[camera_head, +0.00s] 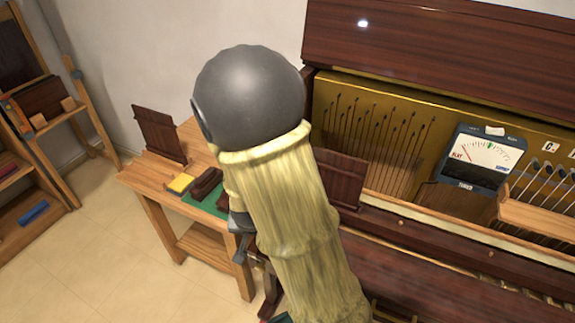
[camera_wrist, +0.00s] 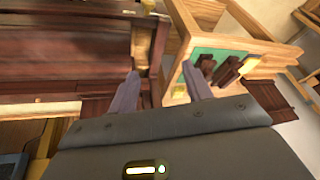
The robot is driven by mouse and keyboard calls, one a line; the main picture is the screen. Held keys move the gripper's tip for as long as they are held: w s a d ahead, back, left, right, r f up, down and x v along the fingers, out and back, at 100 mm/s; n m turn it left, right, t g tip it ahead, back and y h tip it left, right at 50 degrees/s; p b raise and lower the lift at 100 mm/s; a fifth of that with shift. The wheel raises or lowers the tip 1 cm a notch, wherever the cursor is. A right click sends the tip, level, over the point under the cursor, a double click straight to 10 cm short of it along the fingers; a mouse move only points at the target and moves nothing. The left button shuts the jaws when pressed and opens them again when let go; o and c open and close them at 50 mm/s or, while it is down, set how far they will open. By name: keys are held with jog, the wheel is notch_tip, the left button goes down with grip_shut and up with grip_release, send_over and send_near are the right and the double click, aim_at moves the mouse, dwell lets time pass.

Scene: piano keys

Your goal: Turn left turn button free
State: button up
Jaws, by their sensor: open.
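The left turn button cannot be made out for certain in either view. Two small light knobs sit on the dark front rail of the piano in the camera_head view, a left knob (camera_head: 401,222) and a right knob (camera_head: 491,254); I cannot tell whether either is a turn button. My gripper (camera_wrist: 160,84) shows in the wrist view with its two grey fingers apart and nothing between them. In the camera_head view my arm hides the fingertips and the piano's left end.
A wooden bench (camera_head: 152,174) left of the piano carries a green mat (camera_head: 203,204), a yellow block (camera_head: 180,183) and dark wooden blocks (camera_head: 207,184). A tuner (camera_head: 482,156) with a dial stands in the open piano. Tiled floor (camera_head: 90,240) is clear at left.

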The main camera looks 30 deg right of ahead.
jog(key=w+d+f+m+t+h+b, duration=0.2)
jog(key=w+d+f+m+t+h, duration=0.15)
jog(key=d+f+h, duration=0.2)
jog(key=w+r+m+t+h, duration=0.1)
jog(key=w+r+t+h, duration=0.2)
jog(key=r+t+h, duration=0.2)
jog(key=shift+d+r+h+b, duration=0.4)
jog(key=shift+r+h, duration=0.15)
jog(key=shift+r, duration=0.05)
jog(key=shift+w+m, duration=0.15)
jog(key=shift+m, duration=0.1)
jog(key=p+x, duration=0.3)
jog(key=x, duration=1.4)
jog(key=shift+d+f+p, duration=0.15)
jog(key=shift+f+p, duration=0.05)
jog(key=shift+p, duration=0.2)
